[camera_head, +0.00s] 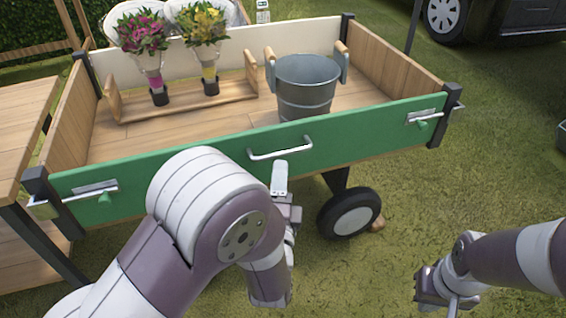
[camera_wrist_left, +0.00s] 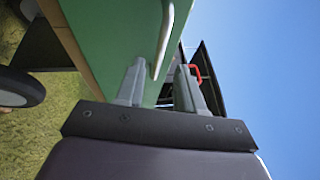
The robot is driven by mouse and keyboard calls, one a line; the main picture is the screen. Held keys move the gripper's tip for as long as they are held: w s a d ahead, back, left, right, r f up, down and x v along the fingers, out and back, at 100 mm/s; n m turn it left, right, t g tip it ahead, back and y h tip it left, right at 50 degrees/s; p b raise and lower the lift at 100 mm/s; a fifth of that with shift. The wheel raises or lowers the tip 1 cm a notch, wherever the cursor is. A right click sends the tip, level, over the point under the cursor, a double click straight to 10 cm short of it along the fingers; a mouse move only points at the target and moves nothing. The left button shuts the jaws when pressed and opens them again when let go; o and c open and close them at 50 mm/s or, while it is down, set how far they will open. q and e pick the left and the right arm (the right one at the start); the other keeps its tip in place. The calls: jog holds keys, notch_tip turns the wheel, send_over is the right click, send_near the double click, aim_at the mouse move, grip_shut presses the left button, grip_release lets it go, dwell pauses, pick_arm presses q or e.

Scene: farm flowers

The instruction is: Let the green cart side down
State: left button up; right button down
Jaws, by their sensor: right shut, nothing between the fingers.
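The green cart side (camera_head: 215,162) stands upright along the near edge of the wooden cart. A pale bar handle (camera_head: 280,149) sits at its middle. A metal latch with a green knob is at each end: the left latch (camera_head: 95,189) and the right latch (camera_head: 425,117). My left gripper (camera_head: 280,175) is just below the handle. In the left wrist view its fingers (camera_wrist_left: 161,66) are apart, with the handle (camera_wrist_left: 166,38) in line with the gap; I cannot tell if they touch. My right gripper (camera_head: 442,300) is shut and empty, low at the right.
A metal bucket (camera_head: 305,88) and a wooden carrier (camera_head: 190,105) with two bouquets (camera_head: 143,45) stand on the cart bed. A wheel (camera_head: 350,212) is under the cart. A wooden table (camera_head: 22,110) adjoins at left. Grass at the right is mostly clear.

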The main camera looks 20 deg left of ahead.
pick_arm(q)
jog(key=x, duration=0.5)
jog(key=shift+w, duration=0.15)
grip_shut()
jog(key=shift+f, duration=0.1)
